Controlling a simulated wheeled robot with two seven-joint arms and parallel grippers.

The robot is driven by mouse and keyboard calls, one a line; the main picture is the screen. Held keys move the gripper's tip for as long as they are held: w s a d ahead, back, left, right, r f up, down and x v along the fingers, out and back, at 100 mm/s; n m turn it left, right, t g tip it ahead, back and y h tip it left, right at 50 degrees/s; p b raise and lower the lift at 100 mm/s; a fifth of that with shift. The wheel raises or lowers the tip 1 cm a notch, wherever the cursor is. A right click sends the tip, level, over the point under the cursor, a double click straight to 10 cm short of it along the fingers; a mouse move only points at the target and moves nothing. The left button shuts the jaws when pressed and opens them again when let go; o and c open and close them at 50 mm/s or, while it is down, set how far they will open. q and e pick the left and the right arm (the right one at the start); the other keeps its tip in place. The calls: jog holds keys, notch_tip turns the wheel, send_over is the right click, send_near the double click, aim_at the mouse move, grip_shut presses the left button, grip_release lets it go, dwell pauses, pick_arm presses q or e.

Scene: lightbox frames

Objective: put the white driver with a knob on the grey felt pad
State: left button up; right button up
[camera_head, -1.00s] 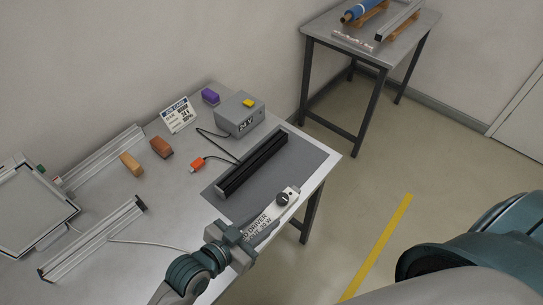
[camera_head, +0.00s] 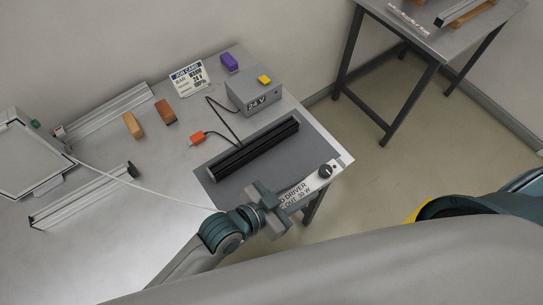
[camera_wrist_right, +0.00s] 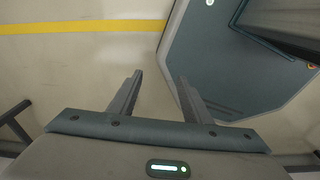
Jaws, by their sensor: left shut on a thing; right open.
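The white driver with a dark knob (camera_head: 300,189) is in my left gripper (camera_head: 272,207), which is shut on its left end. Its knob end points up and right, over the front right edge of the workbench in the head view. The grey felt pad (camera_head: 315,146) lies on the bench behind it, with a long black slotted bar (camera_head: 255,150) on it. Whether the driver touches the bench cannot be told. My right gripper (camera_wrist_right: 160,88) is open and empty above the floor in the right wrist view.
A grey 24 V box (camera_head: 254,96) with a yellow block on top stands behind the pad. An orange connector (camera_head: 197,138) lies left of it. A white cable (camera_head: 150,188) runs left from near my left gripper across the bench. A second table (camera_head: 440,40) stands at the back right.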

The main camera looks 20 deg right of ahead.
pick_arm(q)
jog(key=shift+a+r, duration=0.1)
jog(key=shift+a, duration=0.05)
jog(key=shift+w+f, duration=0.2)
jog(key=shift+w, duration=0.05)
jog(key=w+a+f+b, duration=0.1)
jog(key=w+f+b, duration=0.1)
jog(key=w, duration=0.1)
jog(key=w+a+f+b, duration=0.1)
jog(key=w+f+b, duration=0.1)
jog(key=w, duration=0.1)
jog(key=w+a+f+b, duration=0.1)
jog(key=w+f+b, duration=0.1)
jog(key=w, duration=0.1)
jog(key=shift+w+f+b, duration=0.3)
jog(key=shift+w+a+f, duration=0.1)
jog(key=shift+w+a, duration=0.05)
jog(key=shift+w, duration=0.15)
jog(key=shift+w+a+b, duration=0.1)
jog(key=shift+w+b, duration=0.1)
jog(key=shift+b, duration=0.1)
pick_arm(e)
notch_tip(320, 180, down, 7)
jog(key=a, duration=0.2)
jog(key=shift+s, duration=0.15)
jog(key=shift+d+f, duration=0.1)
jog(key=shift+d, duration=0.15)
